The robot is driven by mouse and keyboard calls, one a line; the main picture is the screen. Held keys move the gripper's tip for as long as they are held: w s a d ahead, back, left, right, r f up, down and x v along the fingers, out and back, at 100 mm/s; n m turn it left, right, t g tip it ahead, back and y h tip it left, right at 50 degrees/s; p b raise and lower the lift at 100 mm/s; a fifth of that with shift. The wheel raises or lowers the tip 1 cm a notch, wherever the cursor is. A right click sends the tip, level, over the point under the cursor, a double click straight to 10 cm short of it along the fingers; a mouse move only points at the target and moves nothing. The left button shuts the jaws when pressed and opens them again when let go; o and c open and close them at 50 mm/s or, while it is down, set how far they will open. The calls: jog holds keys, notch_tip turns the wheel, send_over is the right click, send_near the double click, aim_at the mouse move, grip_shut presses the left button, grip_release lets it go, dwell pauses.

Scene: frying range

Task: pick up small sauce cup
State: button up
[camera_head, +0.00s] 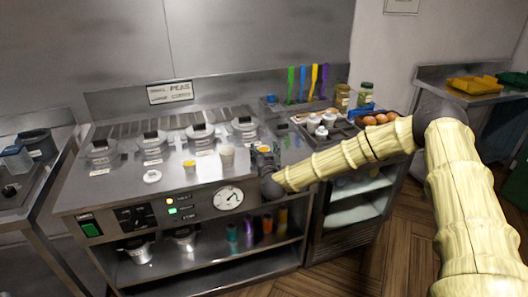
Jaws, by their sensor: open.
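A small white cup with yellow-orange contents (190,167) stands upright on the steel counter, near its front edge; it looks like the sauce cup. A taller pale cup (227,156) stands just to its right. My gripper (264,152) is at the counter's front right, to the right of both cups and apart from the sauce cup. It is open. The fingers are small and dark in this view, and whether anything lies between them is hard to see.
Several lidded steel pots (199,134) stand in a row behind the cups. A small white round item (152,176) lies left of the sauce cup. A tray with white containers (322,131) and a pan of brown round items (380,119) are at right. The front counter left of the cups is mostly clear.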

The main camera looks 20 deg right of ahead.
jog(key=shift+w+f, duration=0.1)
jog(key=shift+w, duration=0.45)
jog(key=shift+c, duration=0.3)
jog(key=c, duration=0.9)
jog(key=shift+r+b, duration=0.55)
jog(key=shift+r, duration=1.1)
jog(key=shift+s+r, duration=0.15)
jog(key=shift+s, duration=0.15)
jog(key=s+b, duration=0.1)
jog(key=s, duration=0.4)
jog(key=s+a+r+b, duration=0.1)
jog(key=s, duration=0.4)
jog(key=s+b, duration=0.1)
jog(key=s, duration=0.4)
jog(key=shift+s+a+r, duration=0.2)
jog(key=shift+a+r, duration=0.05)
jog(key=shift+a, duration=0.05)
